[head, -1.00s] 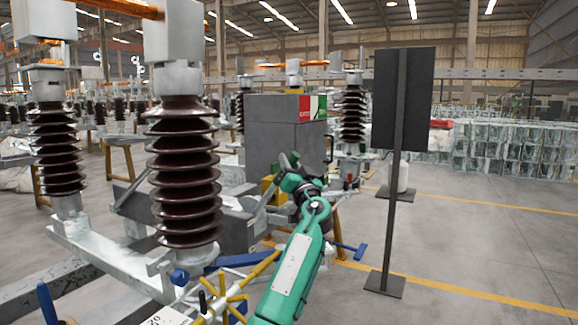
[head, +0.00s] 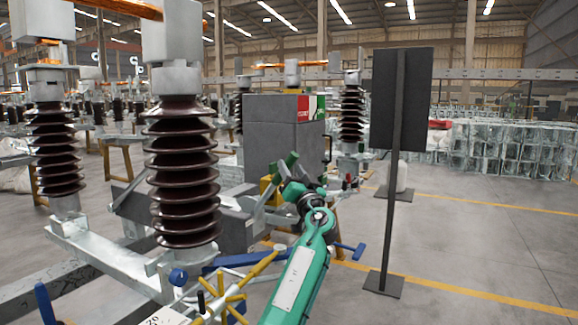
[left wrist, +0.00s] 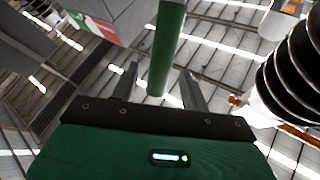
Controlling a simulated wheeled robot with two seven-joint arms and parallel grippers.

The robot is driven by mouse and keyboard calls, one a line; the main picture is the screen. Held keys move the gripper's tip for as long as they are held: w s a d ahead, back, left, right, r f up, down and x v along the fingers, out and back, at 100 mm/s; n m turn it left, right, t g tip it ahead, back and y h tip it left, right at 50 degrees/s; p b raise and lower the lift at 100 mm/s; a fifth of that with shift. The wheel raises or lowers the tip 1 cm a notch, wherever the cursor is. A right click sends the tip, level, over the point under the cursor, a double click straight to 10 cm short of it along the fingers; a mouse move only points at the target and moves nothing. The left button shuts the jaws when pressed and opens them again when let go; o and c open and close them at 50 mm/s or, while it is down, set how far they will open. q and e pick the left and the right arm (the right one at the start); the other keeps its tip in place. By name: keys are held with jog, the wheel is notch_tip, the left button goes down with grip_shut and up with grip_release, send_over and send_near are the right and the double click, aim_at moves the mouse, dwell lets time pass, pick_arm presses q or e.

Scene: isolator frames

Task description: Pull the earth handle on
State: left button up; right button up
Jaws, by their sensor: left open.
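A green handle grip (head: 291,160) sits at the end of a grey lever beside the grey cabinet, in the middle of the head view. In the left wrist view the green bar (left wrist: 167,45) runs from the top edge down to between my two fingers. My left gripper (head: 285,180) is at the grip, partly hidden by my own green arm. In the left wrist view my left gripper (left wrist: 160,85) is open, with a gap to the bar on each side. The bar's lower end is close to the fingers. My right gripper is not in view.
A grey cabinet (head: 270,140) stands just behind the grip. Large brown ribbed insulators (head: 183,170) rise on the left. A yellow spoked wheel (head: 228,292) and a blue lever (head: 350,249) are low near my arm. A dark panel on a post (head: 402,100) stands right. Floor at right is open.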

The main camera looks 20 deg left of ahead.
pick_arm(q)
jog(key=v, duration=1)
jog(key=shift+s+d, duration=0.2)
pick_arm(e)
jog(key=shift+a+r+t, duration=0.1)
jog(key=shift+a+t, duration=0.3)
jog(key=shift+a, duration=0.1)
pick_arm(q)
jog(key=shift+f, duration=0.15)
